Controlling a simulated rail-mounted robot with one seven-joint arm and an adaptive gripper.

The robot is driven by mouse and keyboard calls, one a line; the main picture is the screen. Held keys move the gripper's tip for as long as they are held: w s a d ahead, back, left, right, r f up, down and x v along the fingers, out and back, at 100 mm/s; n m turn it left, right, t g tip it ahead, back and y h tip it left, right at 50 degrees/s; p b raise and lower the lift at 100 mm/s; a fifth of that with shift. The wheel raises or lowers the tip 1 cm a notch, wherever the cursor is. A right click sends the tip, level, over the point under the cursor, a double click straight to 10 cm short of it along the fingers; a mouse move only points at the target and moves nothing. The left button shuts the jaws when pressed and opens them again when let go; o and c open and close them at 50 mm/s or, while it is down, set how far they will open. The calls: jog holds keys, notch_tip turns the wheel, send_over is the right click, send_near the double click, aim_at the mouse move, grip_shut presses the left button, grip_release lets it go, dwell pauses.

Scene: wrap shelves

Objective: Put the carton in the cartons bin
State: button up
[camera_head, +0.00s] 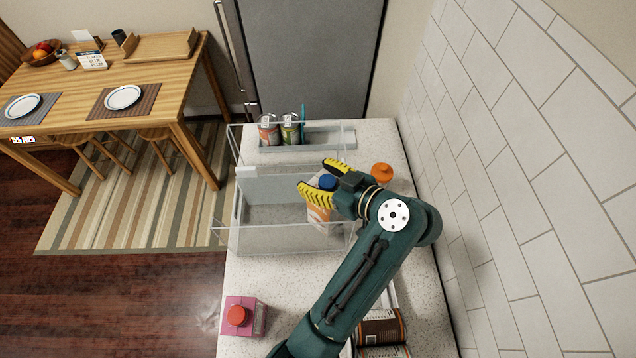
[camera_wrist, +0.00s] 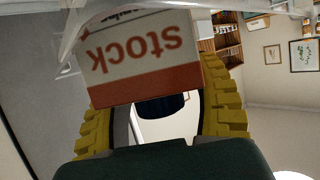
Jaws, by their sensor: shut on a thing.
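A white and orange carton with a blue cap (camera_head: 318,217) is between the yellow fingers of my gripper (camera_head: 318,176). My gripper is shut on it near the top. In the wrist view, the carton (camera_wrist: 140,85) shows upside-down "stock" lettering and an orange band between the fingers (camera_wrist: 160,100). In the head view, the carton appears at the right part of a clear-walled bin (camera_head: 240,230) on the counter. I cannot tell whether its base touches the bin floor. A pink carton with a red cap (camera_head: 258,318) stands on the counter in front of the bin.
A shallow tray (camera_head: 330,138) at the back holds two cans (camera_head: 290,130) and a thin teal item. An orange-topped item (camera_head: 381,174) is behind my wrist. Cans (camera_head: 382,330) lie at the lower right. A tiled wall (camera_head: 500,180) bounds the right side.

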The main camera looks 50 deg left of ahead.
jog(key=shift+f, duration=1.5)
jog(key=o, duration=1)
jog(key=shift+f, duration=0.1)
jog(key=v, duration=1.2)
jog(key=shift+b, duration=0.45)
